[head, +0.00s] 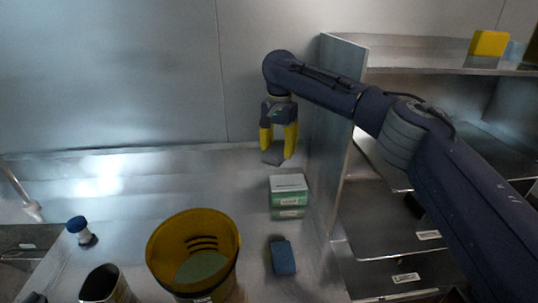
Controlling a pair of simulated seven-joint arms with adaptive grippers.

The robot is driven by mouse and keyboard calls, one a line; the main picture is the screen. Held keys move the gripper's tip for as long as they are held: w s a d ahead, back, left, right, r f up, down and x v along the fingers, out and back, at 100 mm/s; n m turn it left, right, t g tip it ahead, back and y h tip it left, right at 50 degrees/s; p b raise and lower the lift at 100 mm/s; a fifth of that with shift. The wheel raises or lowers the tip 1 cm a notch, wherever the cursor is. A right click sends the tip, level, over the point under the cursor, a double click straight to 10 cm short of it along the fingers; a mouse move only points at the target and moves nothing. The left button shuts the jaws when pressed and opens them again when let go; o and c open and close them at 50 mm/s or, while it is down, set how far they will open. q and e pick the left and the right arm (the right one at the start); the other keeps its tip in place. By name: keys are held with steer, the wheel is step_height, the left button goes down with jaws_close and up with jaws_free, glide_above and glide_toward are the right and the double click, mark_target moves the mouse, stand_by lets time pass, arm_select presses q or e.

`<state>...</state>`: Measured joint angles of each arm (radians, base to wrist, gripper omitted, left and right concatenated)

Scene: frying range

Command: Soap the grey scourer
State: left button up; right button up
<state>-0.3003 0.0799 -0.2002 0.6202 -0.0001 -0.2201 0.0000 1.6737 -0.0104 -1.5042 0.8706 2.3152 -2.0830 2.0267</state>
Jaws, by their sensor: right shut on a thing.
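My right gripper (278,151) hangs from its arm at the back middle, yellow fingers pointing down. It is shut on a small flat grey piece, the grey scourer (272,157), which is partly hidden by the fingers. The scourer appears held above the metal counter. A green and white box labelled as soap (288,196) stands on the counter, nearer and just below the gripper in the picture. The scourer looks apart from it. My left gripper is out of view.
A blue block (283,257) lies in front of the soap. An amber bucket (160,254) stands left of it, beside a dark open container (103,286) and a blue-capped bottle (80,231). Metal shelving (342,130) closes off the right. The counter's back left is clear.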

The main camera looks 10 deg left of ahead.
steer(key=m, duration=0.2)
glide_above(290, 180)
step_height(290, 180, down, 5)
steer(key=shift+f, duration=3.05)
steer(key=shift+f, duration=1.25)
stand_by(0.7)
steer(key=shift+r, duration=3.55)
